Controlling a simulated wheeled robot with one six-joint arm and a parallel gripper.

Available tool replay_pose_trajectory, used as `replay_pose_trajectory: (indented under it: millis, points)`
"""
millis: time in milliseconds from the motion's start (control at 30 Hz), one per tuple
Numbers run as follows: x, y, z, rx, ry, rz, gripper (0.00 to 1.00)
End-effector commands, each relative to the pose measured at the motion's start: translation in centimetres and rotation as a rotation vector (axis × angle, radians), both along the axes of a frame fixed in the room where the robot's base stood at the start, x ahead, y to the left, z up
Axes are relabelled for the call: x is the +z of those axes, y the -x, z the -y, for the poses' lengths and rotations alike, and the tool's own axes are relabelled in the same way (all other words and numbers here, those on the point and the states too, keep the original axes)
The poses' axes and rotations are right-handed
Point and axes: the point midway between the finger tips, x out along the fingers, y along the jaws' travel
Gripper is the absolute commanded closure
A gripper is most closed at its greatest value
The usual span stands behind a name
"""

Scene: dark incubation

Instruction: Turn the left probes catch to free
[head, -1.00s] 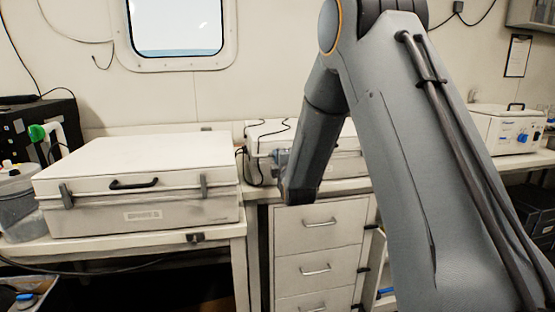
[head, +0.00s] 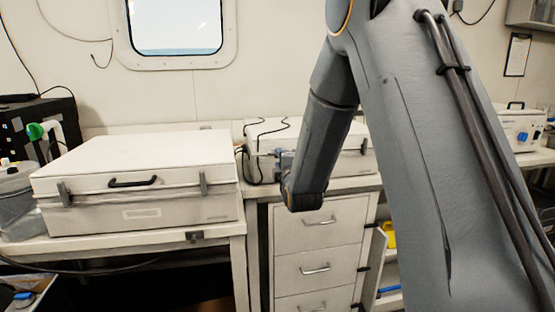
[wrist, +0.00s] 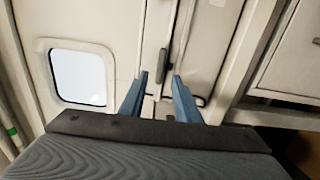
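A white case (head: 330,160) stands on the bench behind my arm; its front is partly hidden and I see no readable label. In the wrist view a dark grey catch (wrist: 164,68) lies along the pale case front. My gripper (wrist: 160,77) is open, with one blue finger on each side of the catch's near end. I cannot tell whether the fingers touch it. In the head view my gripper (head: 281,159) is small, at the left part of that case's front. A larger white case (head: 140,190) stands to the left, with two grey catches and a dark handle.
Dark cables (head: 250,165) run over and beside the rear case's left end. White drawers (head: 312,245) stand below the bench. A window (head: 177,25) is in the wall behind. A white device (head: 515,128) stands at the far right. A black box (head: 40,120) is at the left.

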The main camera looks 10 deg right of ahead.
Motion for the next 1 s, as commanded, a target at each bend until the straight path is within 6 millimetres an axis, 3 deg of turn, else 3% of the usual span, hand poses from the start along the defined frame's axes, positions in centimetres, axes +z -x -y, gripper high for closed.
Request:
replay_pose_trajectory:
  millis: [100, 300, 733, 867, 1000]
  points:
    - [-0.1, 1.9, 0.0, 0.000, 0.000, -0.001, 0.70]
    - [-0.1, 3.6, 0.0, 0.001, 0.000, -0.001, 0.70]
    - [-0.5, 4.0, 0.0, 0.000, -0.033, -0.033, 0.70]
    - [-2.6, 5.6, 0.0, -0.014, -0.174, -0.172, 0.70]
    - [-6.5, 9.6, 0.1, -0.088, -0.422, -0.416, 0.70]
